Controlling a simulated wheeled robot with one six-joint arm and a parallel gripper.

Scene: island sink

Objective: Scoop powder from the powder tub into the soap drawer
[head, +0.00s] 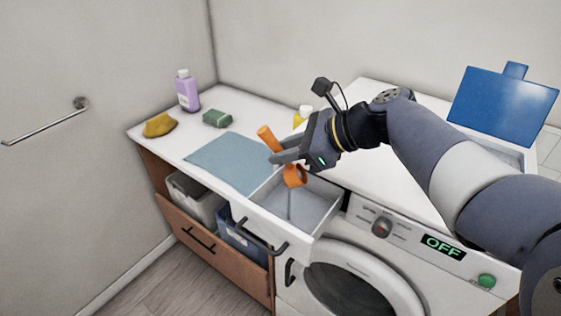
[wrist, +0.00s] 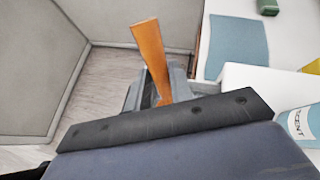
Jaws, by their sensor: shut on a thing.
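My gripper (head: 284,156) is shut on an orange scoop. The scoop's handle (head: 268,138) sticks up to the left of the fingers, and its cup (head: 295,176) hangs below them. The cup is above the open soap drawer (head: 269,227) and looks tilted. A thin grey line runs down below the cup inside the drawer; I cannot tell whether it is powder or a divider. In the wrist view the scoop handle (wrist: 150,55) rises from between the fingers. The powder tub, with its blue lid (head: 503,99) raised, stands at the right, partly behind my arm.
A blue mat (head: 225,163), green sponge (head: 217,118), yellow cloth (head: 160,125) and purple bottle (head: 187,92) lie or stand on the left counter. Below are the washing machine (head: 380,222) and bins (head: 195,198).

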